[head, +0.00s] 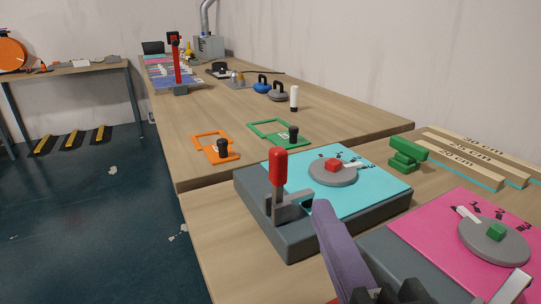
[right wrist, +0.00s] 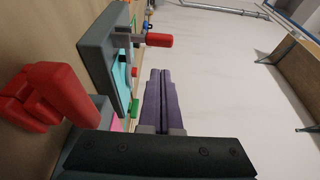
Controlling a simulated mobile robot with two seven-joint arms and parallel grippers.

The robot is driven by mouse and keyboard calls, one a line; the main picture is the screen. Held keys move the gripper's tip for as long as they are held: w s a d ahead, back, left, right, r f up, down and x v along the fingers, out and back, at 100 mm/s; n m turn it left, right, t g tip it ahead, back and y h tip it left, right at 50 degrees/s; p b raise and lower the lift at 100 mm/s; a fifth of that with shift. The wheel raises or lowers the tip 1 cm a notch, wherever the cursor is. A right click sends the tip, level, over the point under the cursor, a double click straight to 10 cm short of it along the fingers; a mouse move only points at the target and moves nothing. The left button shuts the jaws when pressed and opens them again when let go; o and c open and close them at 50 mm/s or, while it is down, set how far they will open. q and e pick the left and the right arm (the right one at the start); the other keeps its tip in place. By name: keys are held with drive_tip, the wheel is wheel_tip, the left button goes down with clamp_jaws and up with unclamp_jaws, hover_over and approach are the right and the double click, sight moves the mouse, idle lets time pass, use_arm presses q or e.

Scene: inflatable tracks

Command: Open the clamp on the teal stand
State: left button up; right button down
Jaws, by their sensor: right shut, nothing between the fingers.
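The teal stand (head: 375,184) is a dark grey block with a teal top, near the middle of the head view. Its clamp (head: 290,208) sits at the front left corner, with a red handle (head: 278,168) standing upright. A grey disc (head: 333,174) with a red block lies on the teal top. My right gripper (head: 321,208) has purple fingers, shut and empty, just right of the clamp at the stand's front edge. In the right wrist view, the shut fingers (right wrist: 161,74) point past the stand (right wrist: 105,60), with the red handle (right wrist: 159,40) beyond their tips. My left gripper is out of view.
A pink stand (head: 430,235) with a grey disc and green block is at the right. Green blocks (head: 406,155) and wooden bars (head: 470,150) lie behind it. Orange (head: 200,146) and green (head: 265,127) frames lie on the farther table. A red object (right wrist: 45,100) is close in the wrist view.

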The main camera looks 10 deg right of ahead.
drive_tip(key=w, duration=1)
drive_tip(key=shift+a, duration=0.15)
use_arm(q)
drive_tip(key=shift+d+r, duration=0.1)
